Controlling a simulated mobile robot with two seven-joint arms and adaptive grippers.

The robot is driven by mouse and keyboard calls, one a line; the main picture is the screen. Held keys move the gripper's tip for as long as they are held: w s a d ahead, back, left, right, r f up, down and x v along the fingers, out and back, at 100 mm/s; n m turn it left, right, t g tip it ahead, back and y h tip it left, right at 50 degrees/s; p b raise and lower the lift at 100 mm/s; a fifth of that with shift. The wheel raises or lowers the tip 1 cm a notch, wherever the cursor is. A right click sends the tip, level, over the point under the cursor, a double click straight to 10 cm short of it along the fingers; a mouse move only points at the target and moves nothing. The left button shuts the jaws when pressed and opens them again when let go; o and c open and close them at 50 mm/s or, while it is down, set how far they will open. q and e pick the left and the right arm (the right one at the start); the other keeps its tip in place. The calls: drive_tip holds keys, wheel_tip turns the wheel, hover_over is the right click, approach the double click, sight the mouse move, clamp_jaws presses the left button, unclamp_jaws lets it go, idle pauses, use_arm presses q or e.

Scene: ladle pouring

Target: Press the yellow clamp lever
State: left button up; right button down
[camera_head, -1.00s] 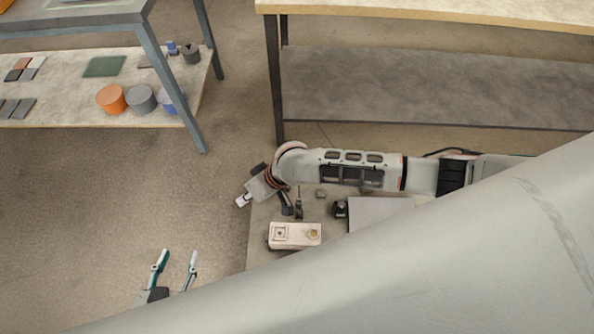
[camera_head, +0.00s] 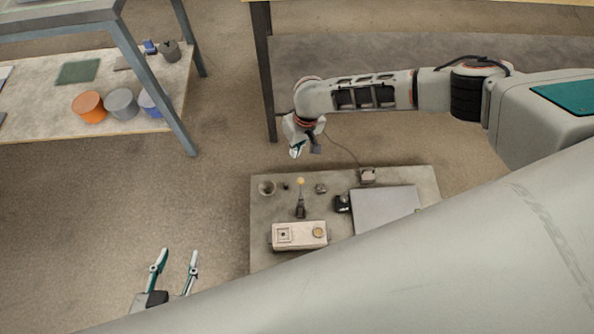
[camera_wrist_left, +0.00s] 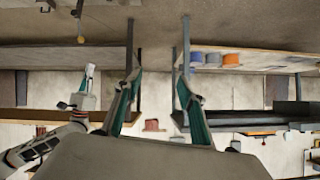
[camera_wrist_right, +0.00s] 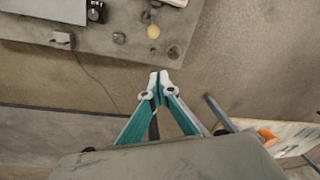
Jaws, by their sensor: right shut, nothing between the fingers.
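The clamp (camera_head: 300,209) is a small dark upright device on the low table, with a thin lever ending in a yellow knob (camera_head: 301,181). The yellow knob also shows in the right wrist view (camera_wrist_right: 153,31), beyond my fingertips, and on its stick in the left wrist view (camera_wrist_left: 80,39). My right gripper (camera_head: 297,151) is shut and empty, past the table's far edge and apart from the knob. Its closed fingertips show in the right wrist view (camera_wrist_right: 160,76). My left gripper (camera_head: 180,253) is open and empty over the floor, left of the table.
The low table (camera_head: 262,205) also holds a pale box (camera_head: 300,236), a grey plate (camera_head: 385,209), a small round cup (camera_head: 267,188) and a cabled block (camera_head: 367,176). Shelves stand at the left and back. My own pale body part covers the lower right.

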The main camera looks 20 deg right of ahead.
use_arm(q)
drive_tip(key=d+b, duration=0.2)
drive_tip(key=b, duration=0.1)
drive_tip(key=shift+s+f+h+b, duration=0.2)
drive_tip(key=shift+f+h+b, duration=0.1)
drive_tip(key=shift+f, duration=0.05)
use_arm(e)
drive_tip(key=s+f, duration=0.3)
drive_tip(key=f, duration=0.6)
drive_tip(key=shift+a, duration=0.3)
use_arm(q)
drive_tip(key=shift+w, duration=0.1)
